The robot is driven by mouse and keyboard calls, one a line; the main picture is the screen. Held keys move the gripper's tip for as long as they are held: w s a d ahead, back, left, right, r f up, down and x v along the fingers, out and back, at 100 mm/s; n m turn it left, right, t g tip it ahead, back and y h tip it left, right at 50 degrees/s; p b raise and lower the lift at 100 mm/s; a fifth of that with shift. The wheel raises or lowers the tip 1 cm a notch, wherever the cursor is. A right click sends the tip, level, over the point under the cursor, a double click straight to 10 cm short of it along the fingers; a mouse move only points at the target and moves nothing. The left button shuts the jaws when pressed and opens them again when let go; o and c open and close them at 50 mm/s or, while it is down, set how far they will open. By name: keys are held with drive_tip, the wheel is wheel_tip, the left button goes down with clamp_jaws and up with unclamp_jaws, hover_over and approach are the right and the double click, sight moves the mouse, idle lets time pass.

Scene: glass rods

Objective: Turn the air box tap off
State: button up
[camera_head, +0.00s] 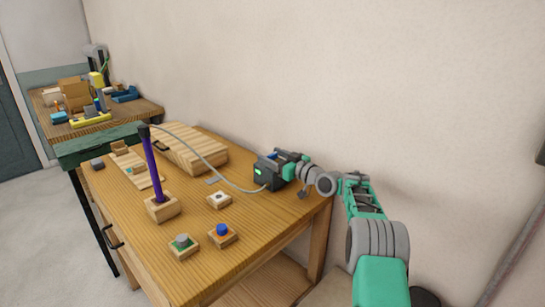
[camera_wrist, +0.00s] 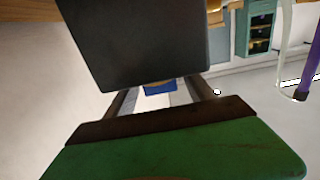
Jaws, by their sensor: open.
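The air box (camera_head: 268,178) is a dark box with a green lit display, standing near the table's right end by the wall. A pale hose runs from it to the top of a purple rod (camera_head: 152,165). My gripper (camera_head: 280,159) is at the box's upper right. In the wrist view the box's dark side (camera_wrist: 135,40) fills the upper middle. My gripper (camera_wrist: 160,95) is open there, its fingers just below the box. A small blue piece (camera_wrist: 160,87) shows between the fingers; I cannot tell whether it is the tap. The tap's setting is not readable.
The purple rod stands upright in a wooden block (camera_head: 163,208). A ribbed wooden case (camera_head: 195,148) lies behind. The wall is close behind the box.

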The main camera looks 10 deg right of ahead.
drive_tip(key=c, duration=1.4)
